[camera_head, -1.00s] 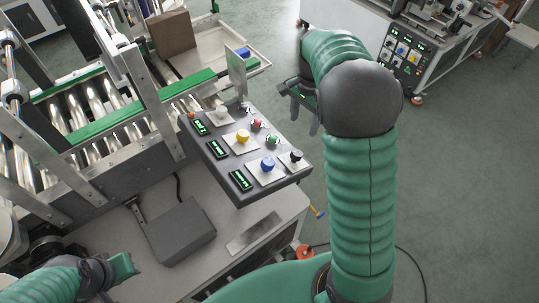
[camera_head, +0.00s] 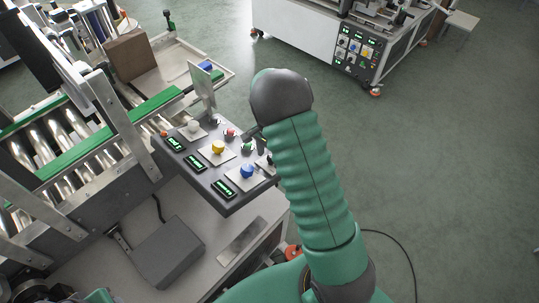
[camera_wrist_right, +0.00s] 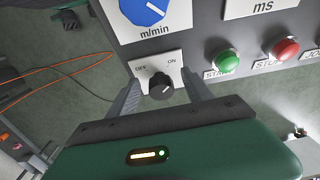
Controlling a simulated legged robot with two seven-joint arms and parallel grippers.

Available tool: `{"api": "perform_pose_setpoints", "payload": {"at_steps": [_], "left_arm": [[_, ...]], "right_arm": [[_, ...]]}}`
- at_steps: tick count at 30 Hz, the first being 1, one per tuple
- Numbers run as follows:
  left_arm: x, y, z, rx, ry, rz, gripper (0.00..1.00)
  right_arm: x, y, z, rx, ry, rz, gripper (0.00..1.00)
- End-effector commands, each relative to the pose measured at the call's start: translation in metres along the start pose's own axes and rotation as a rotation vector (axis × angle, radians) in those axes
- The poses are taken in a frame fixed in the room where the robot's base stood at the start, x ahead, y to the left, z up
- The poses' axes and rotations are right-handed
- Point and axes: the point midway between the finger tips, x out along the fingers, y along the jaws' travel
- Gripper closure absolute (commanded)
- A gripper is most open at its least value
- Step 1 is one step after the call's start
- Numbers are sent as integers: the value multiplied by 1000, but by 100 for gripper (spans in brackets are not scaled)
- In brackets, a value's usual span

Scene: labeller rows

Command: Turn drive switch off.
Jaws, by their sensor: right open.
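The drive switch (camera_wrist_right: 161,87) is a small black rotary knob on a white plate marked OFF at left and ON at right, seen in the right wrist view. A small light mark on the knob seems to point up right, towards ON. My right gripper (camera_wrist_right: 163,93) is open, with one finger on each side of the knob; I cannot tell if either touches it. In the head view my right gripper (camera_head: 264,150) is at the panel's right edge, partly covered by my arm, and the switch is mostly hidden there. My left gripper is not in view.
The control panel (camera_head: 205,176) carries a blue dial (camera_head: 247,171), a yellow dial (camera_head: 218,147) and green displays. A green button (camera_wrist_right: 225,60) and a red button (camera_wrist_right: 284,48) are right of the switch in the wrist view. A clear upright plate (camera_head: 203,92) stands behind the panel.

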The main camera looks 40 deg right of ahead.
Motion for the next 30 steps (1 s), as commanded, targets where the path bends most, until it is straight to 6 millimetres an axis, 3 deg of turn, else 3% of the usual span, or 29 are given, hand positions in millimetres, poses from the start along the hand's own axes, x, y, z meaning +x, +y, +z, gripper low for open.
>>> {"api": "perform_pose_setpoints", "payload": {"at_steps": [8,22,30], "left_arm": [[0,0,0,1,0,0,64],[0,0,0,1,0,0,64],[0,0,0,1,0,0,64]], "right_arm": [[7,1,-7,3,-5,0,41],[3,0,3,0,-1,0,100],[4,-1,2,-1,-6,-1,100]]}}
